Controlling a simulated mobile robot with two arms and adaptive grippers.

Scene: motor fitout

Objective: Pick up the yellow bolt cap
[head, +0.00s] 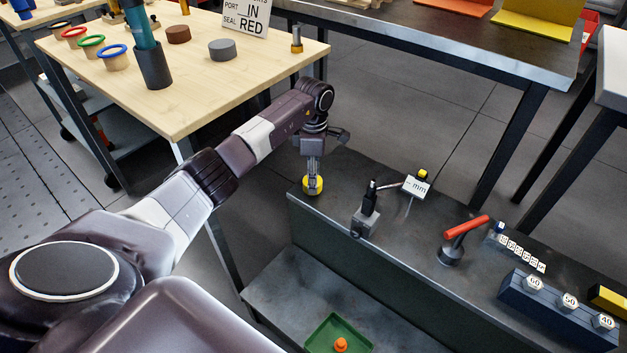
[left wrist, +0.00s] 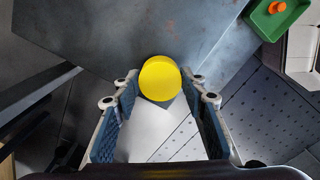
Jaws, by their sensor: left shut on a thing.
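The yellow bolt cap (head: 313,185) is round and shows at the left end of the dark metal bench (head: 335,163). My left gripper (head: 313,177) points down from above and is shut on the cap. In the left wrist view, the cap (left wrist: 160,79) appears as a yellow disc between the tips of the two fingers. I cannot tell whether the cap touches the bench top or hangs just above it. My right gripper is out of view.
A small grey fixture (head: 365,219), a white "mm" display (head: 416,187) and a red-handled tool (head: 463,232) stand along the bench. A dark block with numbered caps (head: 545,308) is farther right. A green tray (head: 338,335) with an orange piece sits on the lower shelf. A wooden table (head: 190,105) stands behind.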

